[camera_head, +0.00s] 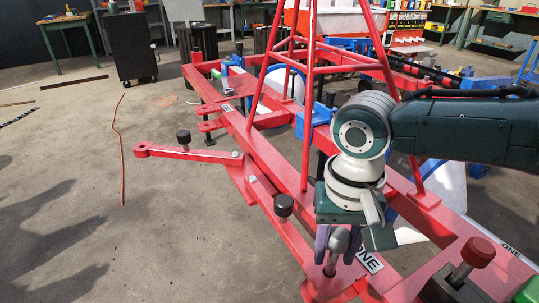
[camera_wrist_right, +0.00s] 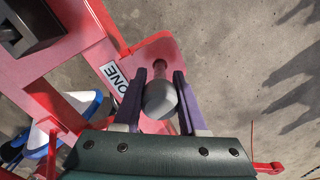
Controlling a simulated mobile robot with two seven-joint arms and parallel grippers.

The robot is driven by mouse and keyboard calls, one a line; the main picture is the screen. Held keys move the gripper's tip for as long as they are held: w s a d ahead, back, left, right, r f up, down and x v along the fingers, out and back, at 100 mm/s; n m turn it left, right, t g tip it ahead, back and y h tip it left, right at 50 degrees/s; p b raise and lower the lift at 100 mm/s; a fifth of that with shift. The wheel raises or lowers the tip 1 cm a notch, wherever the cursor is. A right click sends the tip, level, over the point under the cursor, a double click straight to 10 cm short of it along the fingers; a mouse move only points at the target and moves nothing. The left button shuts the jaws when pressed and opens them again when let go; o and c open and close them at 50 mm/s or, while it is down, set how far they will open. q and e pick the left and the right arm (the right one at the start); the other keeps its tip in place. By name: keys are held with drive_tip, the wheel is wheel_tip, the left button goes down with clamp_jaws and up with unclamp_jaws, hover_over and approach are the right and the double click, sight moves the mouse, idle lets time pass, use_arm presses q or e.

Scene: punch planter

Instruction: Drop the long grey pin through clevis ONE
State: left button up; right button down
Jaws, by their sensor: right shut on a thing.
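My right gripper (camera_head: 338,245) is shut on the grey pin (camera_head: 340,238), with its purple fingers on either side of the rounded head. The wrist view shows the pin's head (camera_wrist_right: 160,100) between the fingers (camera_wrist_right: 160,88), the shaft pointing away toward the red plate. The red clevis plate (camera_head: 322,290), beside a white ONE label (camera_head: 369,262), lies under the pin; the plate also shows in the wrist view (camera_wrist_right: 142,52). The shaft's lower end meets the plate in the picture; I cannot tell whether it is inside the hole. My left gripper is not in view.
A red-knobbed pin (camera_head: 478,251) stands in a dark block at the lower right. Black-capped pins (camera_head: 283,205) stand on the red frame (camera_head: 267,165). A red arm (camera_head: 190,153) reaches out left. Open concrete floor (camera_head: 80,200) lies to the left.

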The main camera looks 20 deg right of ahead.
sight(332, 263)
drive_tip(key=shift+f+b, duration=1.1)
drive_tip(key=shift+f, duration=0.55)
drive_tip(key=shift+c, duration=1.9)
unclamp_jaws()
drive_tip(key=shift+r, duration=0.15)
wheel_tip(332, 263, up, 8)
drive_tip(key=p, duration=0.5)
drive_tip(key=shift+r, duration=0.9)
